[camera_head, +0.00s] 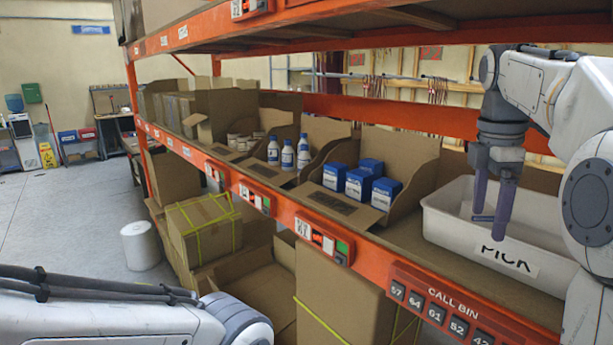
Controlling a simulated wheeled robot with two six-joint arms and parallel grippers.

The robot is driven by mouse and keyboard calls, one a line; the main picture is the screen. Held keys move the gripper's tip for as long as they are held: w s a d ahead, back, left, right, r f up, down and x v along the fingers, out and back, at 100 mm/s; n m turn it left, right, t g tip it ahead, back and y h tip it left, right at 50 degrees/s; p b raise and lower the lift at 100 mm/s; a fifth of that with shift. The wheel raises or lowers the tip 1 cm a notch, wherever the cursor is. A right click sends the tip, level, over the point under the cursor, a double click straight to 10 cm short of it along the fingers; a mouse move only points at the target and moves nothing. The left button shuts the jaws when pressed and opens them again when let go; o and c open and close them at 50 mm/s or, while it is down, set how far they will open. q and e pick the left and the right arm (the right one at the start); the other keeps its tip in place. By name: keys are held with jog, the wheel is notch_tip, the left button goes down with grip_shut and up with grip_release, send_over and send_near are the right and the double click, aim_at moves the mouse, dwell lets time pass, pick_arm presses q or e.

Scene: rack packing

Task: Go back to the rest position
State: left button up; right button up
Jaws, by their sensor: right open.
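My right gripper (492,205) is at the right of the head view, pointing down over the white bin (455,232) marked "PICK". Its two fingers are apart and nothing shows between them. Its fingertips overlap the bin's front area in the picture; I cannot tell how far above or inside the bin they are. My left arm (120,318) comes in at the lower left, low and in front of the rack. Its gripper is out of the frame.
The orange rack (265,205) crosses the view. Its shelf holds open cartons with blue boxes (360,182), white bottles with blue labels (288,155) and small tubs (240,142). Taped cartons (205,228) stand below. An upper shelf (300,25) hangs above. Open floor (70,220) lies left.

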jog(key=s+a+f+m+y, duration=0.1)
jog(key=s+a+f+m, duration=0.15)
jog(key=a+f, duration=0.4)
jog(key=s+a+f+m, duration=0.1)
jog(key=s+a+f, duration=0.25)
jog(key=a, duration=0.55)
jog(key=s+a+f+m+y, duration=0.1)
jog(key=s+a+f, duration=0.3)
jog(key=a, duration=0.3)
jog(key=s+a+f+m, duration=0.4)
jog(key=s+f, duration=0.6)
jog(key=s, duration=0.3)
notch_tip(320, 180, down, 7)
jog(key=b, duration=0.8)
jog(key=shift+d+r, duration=0.2)
jog(key=shift+d, duration=0.05)
